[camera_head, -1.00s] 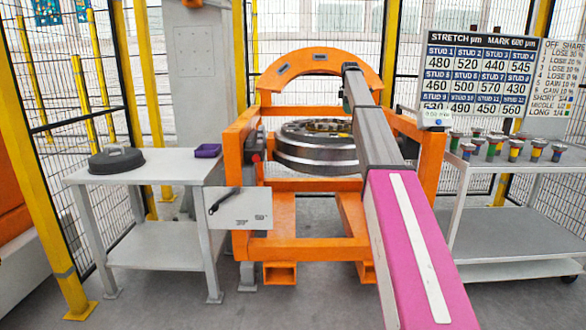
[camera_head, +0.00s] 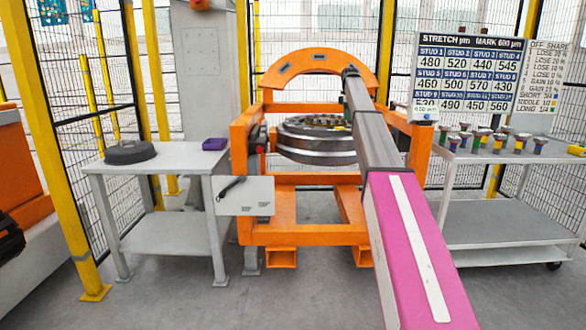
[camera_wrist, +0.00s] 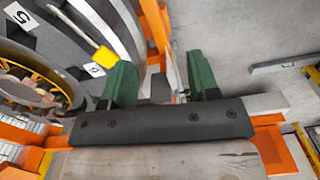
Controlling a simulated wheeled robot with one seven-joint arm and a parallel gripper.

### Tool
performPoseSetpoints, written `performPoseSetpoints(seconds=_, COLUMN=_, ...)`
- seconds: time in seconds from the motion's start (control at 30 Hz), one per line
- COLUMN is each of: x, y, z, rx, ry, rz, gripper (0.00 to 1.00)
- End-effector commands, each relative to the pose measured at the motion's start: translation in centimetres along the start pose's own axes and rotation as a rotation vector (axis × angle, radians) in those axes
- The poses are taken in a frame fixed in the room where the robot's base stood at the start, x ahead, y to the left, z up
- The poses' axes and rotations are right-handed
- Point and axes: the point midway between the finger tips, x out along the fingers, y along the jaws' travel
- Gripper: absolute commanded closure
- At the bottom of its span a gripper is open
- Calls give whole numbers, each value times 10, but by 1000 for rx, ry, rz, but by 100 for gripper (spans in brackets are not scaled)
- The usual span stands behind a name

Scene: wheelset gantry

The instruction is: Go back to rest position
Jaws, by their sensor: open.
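My arm reaches forward over the orange gantry (camera_head: 240,140), its pink and grey links crossing the head view. My gripper (camera_wrist: 160,82) shows in the wrist view as two green fingers held wide apart, with nothing between them. In the head view the gripper is mostly hidden behind my arm. The round steel wheelset part (camera_head: 315,150) sits inside the gantry; in the wrist view its dark numbered face (camera_wrist: 50,45) lies left of the fingers. A yellow-tipped rod (camera_wrist: 104,57) shows near the left finger.
A grey table (camera_head: 150,160) on the left holds a dark round part (camera_head: 130,152) and a purple box (camera_head: 215,144). A cart (camera_head: 500,222) on the right holds several coloured studs. A number board (camera_head: 472,75) stands behind it. Open floor lies in front.

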Motion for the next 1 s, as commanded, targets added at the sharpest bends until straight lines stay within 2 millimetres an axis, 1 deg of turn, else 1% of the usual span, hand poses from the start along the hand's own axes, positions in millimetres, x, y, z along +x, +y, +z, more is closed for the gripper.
performPoseSetpoints(seconds=0.03, x=11, y=-6, z=0, rx=12, ry=0, rz=-2, gripper=45)
performPoseSetpoints(seconds=0.17, x=36, y=-18, z=-2, rx=55, ry=0, rz=-3, gripper=45)
performPoseSetpoints(seconds=0.27, x=60, y=-29, z=-3, rx=98, ry=0, rz=-3, gripper=45)
performPoseSetpoints(seconds=0.37, x=88, y=-44, z=-5, rx=150, ry=0, rz=-2, gripper=45)
performPoseSetpoints(seconds=0.4, x=102, y=-51, z=-6, rx=174, ry=0, rz=-3, gripper=45)
performPoseSetpoints(seconds=0.47, x=124, y=-64, z=-7, rx=216, ry=0, rz=-3, gripper=45)
performPoseSetpoints(seconds=0.57, x=171, y=-94, z=-9, rx=306, ry=-1, rz=-4, gripper=45)
performPoseSetpoints(seconds=0.6, x=193, y=-109, z=-10, rx=349, ry=-1, rz=-5, gripper=45)
performPoseSetpoints(seconds=0.67, x=225, y=-133, z=-11, rx=419, ry=-1, rz=-5, gripper=45)
performPoseSetpoints(seconds=0.7, x=246, y=-149, z=-12, rx=466, ry=-1, rz=-4, gripper=45)
performPoseSetpoints(seconds=0.77, x=275, y=-174, z=-12, rx=536, ry=-1, rz=-4, gripper=45)
performPoseSetpoints(seconds=0.8, x=294, y=-190, z=-13, rx=584, ry=-1, rz=-4, gripper=45)
performPoseSetpoints(seconds=0.87, x=321, y=-216, z=-14, rx=653, ry=-1, rz=-4, gripper=45)
performPoseSetpoints(seconds=0.9, x=338, y=-234, z=-14, rx=700, ry=-1, rz=-4, gripper=45)
performPoseSetpoints(seconds=0.97, x=363, y=-262, z=-14, rx=770, ry=-1, rz=-3, gripper=45)
performPoseSetpoints(seconds=1.0, x=378, y=-280, z=-15, rx=817, ry=-1, rz=-3, gripper=45)
